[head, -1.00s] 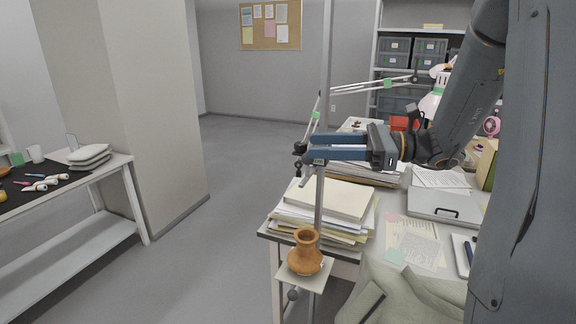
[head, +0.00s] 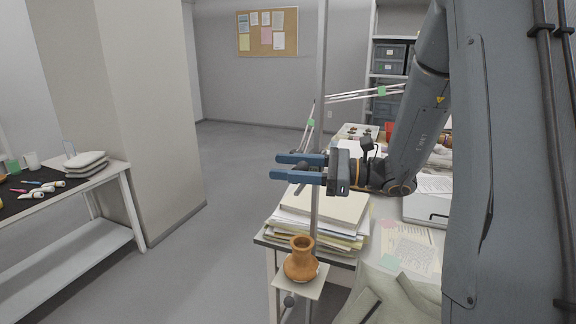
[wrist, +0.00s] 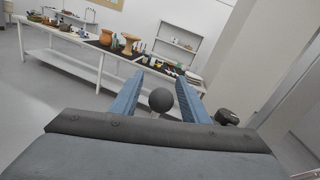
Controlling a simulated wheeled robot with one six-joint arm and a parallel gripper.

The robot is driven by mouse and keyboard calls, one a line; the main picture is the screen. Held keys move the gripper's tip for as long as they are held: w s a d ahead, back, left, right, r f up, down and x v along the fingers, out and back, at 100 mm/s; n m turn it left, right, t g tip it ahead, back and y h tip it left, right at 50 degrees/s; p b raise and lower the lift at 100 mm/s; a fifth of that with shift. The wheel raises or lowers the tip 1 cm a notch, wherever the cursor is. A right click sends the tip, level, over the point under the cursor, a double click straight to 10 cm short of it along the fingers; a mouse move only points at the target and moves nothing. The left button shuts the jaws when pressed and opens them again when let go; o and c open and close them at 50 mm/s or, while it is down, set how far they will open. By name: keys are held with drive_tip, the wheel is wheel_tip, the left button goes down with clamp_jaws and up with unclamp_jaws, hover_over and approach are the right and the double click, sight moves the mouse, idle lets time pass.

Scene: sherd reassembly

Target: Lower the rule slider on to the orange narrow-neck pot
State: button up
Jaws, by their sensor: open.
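The orange narrow-neck pot (head: 301,262) stands upright on a small pale plate (head: 313,286) by a tall grey post (head: 320,90). My gripper (head: 279,166) is level at the post, well above the pot, its two blue fingers apart and pointing left. In the wrist view a round dark knob (wrist: 161,101), seemingly part of the rule slider, shows between the open fingers (wrist: 160,85), with gaps on both sides. In the head view the slider is mostly hidden by the fingers. I cannot tell whether a finger touches it.
A stack of papers (head: 318,215) lies on the desk just behind the pot. Grey cloth (head: 385,298) hangs at the desk's front. A bench with tools (head: 60,190) stands at the left. Open floor lies between bench and desk. A dark object (wrist: 227,117) is right of the fingers.

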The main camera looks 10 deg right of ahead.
clamp_jaws()
wheel_tip(320, 180, down, 18)
drive_tip(key=b, duration=0.8)
drive_tip(key=shift+f+b, duration=0.15)
drive_tip(key=shift+b, duration=0.15)
drive_tip(key=shift+s, duration=0.1)
unclamp_jaws()
